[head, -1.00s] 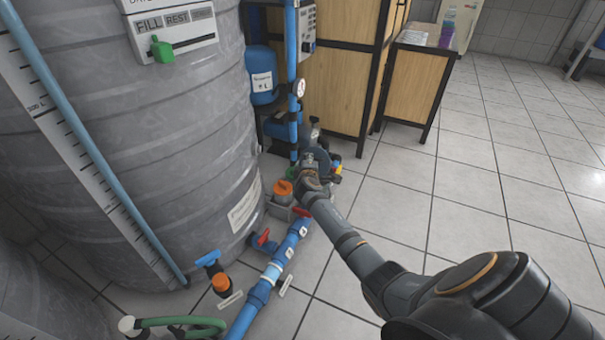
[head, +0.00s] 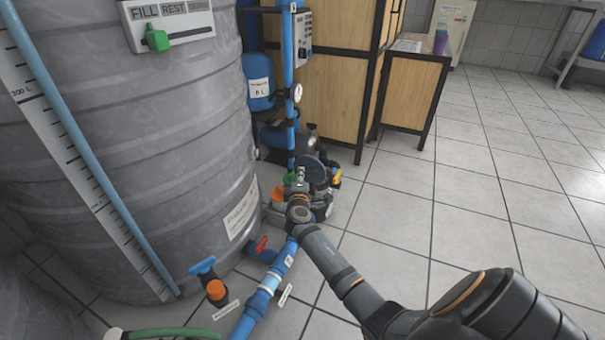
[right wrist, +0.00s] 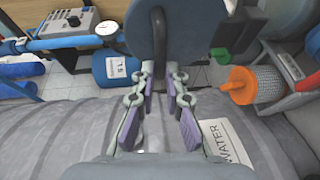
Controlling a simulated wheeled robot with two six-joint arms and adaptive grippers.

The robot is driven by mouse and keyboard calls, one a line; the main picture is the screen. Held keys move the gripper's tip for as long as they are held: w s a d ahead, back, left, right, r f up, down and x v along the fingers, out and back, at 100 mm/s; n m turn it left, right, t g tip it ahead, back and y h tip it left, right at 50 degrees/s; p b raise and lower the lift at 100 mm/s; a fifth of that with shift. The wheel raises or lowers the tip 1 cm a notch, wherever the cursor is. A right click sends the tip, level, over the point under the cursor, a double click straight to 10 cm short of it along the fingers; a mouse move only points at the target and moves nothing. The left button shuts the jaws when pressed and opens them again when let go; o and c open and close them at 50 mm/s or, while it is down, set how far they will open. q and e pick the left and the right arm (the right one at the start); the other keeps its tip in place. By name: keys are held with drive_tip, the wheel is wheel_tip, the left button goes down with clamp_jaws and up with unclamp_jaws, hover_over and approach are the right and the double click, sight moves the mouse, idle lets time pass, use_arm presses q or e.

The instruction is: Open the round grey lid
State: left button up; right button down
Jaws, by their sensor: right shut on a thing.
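The round grey lid (head: 314,170) is a dark blue-grey disc low down beside the big tank. It appears tilted up, with a broad face showing. It also fills the top middle of the right wrist view (right wrist: 160,28). My right gripper (head: 303,185) is at the lid's near side, partly hidden by my own wrist. The exact grip point is hard to see. My left gripper is out of view.
A large grey tank (head: 150,140) stands at the left. Blue pipes with a red-handled valve (head: 262,243) run along the floor. An orange filter part (right wrist: 252,85) and a green piece (right wrist: 219,54) are close to the lid. Wooden cabinets (head: 335,90) stand behind. Tiled floor at right is clear.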

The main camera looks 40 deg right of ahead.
drive_tip(key=shift+s+a+f, duration=0.15)
drive_tip(key=shift+f, duration=0.3)
drive_tip(key=shift+s+a+f, duration=0.15)
drive_tip(key=shift+f, duration=0.25)
drive_tip(key=c, duration=1.7)
unclamp_jaws()
drive_tip(key=shift+f, duration=0.1)
drive_tip(key=o, duration=0.3)
drive_tip(key=shift+w+f, duration=0.15)
drive_tip(key=v, duration=1.2)
drive_tip(key=shift+d+r, duration=0.1)
drive_tip(key=shift+r, duration=0.2)
